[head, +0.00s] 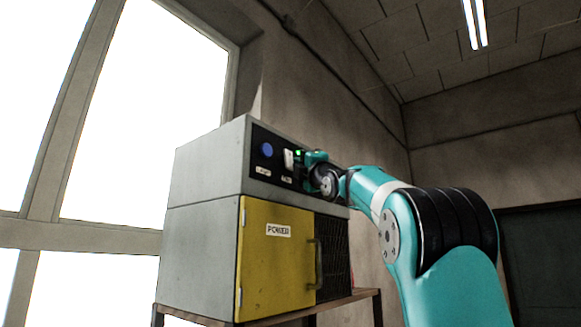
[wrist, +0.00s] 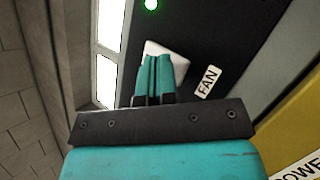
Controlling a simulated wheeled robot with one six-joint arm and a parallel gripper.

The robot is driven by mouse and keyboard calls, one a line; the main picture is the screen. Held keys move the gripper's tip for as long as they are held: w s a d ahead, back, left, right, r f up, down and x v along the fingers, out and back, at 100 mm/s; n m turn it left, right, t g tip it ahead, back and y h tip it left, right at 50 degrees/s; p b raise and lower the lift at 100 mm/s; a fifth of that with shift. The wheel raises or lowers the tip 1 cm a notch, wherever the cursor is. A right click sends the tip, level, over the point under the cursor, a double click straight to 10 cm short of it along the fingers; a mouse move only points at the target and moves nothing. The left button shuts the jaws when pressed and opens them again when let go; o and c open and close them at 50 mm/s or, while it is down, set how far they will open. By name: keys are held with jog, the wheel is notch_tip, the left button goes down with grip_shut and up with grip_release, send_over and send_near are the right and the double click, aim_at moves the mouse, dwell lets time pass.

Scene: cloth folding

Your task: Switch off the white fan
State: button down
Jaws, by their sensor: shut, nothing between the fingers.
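The white fan switch (head: 289,159) sits on the black panel of a grey cabinet, with a lit green light (head: 298,153) beside it. In the wrist view, the white switch (wrist: 178,62) is partly hidden behind my gripper (wrist: 155,60), next to a label reading FAN (wrist: 207,83). My teal fingers are shut together with nothing between them, and their tips overlap the switch in this view. I cannot tell whether they touch it. In the head view, my gripper (head: 308,160) is at the panel just right of the switch. The switch's exact position is unclear.
A blue round button (head: 267,150) with its own label is left of the switch. Below is a yellow door (head: 275,262) marked POWER with a handle (head: 317,264). The cabinet (head: 200,235) stands on a wooden table (head: 222,320) near large windows.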

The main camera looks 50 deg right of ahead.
jog(key=shift+w, duration=0.4)
dwell(0.3)
jog(key=shift+s+f, duration=0.1)
jog(key=shift+s+b, duration=0.5)
jog(key=shift+s, duration=0.25)
jog(key=shift+s, duration=0.1)
jog(key=shift+s+d+r+b, duration=0.15)
jog(key=shift+s+b, duration=0.15)
jog(key=shift+s, duration=0.5)
jog(key=shift+s+r+b, duration=0.2)
jog(key=shift+s+b, duration=0.15)
jog(key=shift+s, duration=0.4)
jog(key=shift+s+d+r+b, duration=0.15)
jog(key=shift+s+b, duration=0.15)
jog(key=shift+s, duration=0.5)
jog(key=shift+a, duration=0.15)
